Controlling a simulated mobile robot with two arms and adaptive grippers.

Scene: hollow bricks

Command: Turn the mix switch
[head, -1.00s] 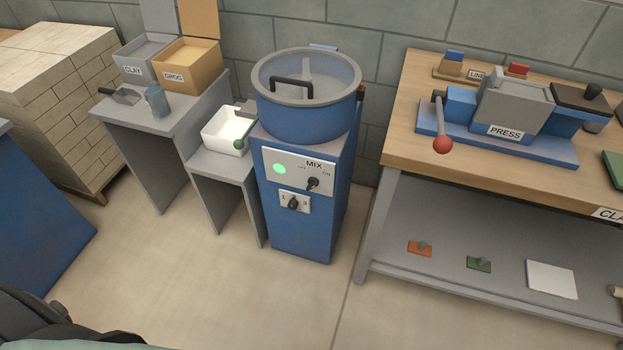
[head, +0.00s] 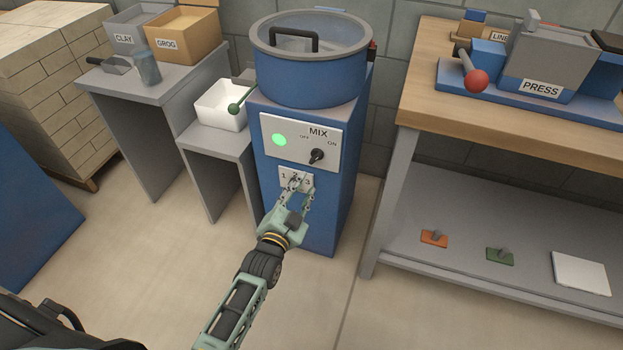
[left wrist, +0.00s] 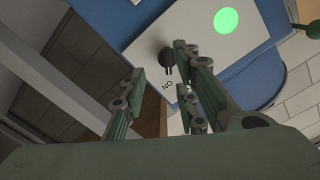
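The mix switch (head: 317,155) is a black knob on the white MIX panel (head: 275,150) of the blue mixer (head: 310,82). Its pointer appears turned toward ON, and the green lamp (head: 280,140) glows. My left gripper (head: 299,184) is just below the knob in the head view, in front of the numbered selector plate (head: 284,176), which it partly hides. In the left wrist view the fingers of the gripper (left wrist: 160,75) are spread and empty, with the knob (left wrist: 168,58) ahead between their tips; I cannot tell whether they touch it. My right gripper is not in view.
A grey stand with a white bin (head: 219,106) and green-knobbed lever is close left of the mixer. The wooden workbench (head: 440,90) with the press (head: 530,60) is at right. Bricks (head: 50,90) are stacked at far left. The floor in front is clear.

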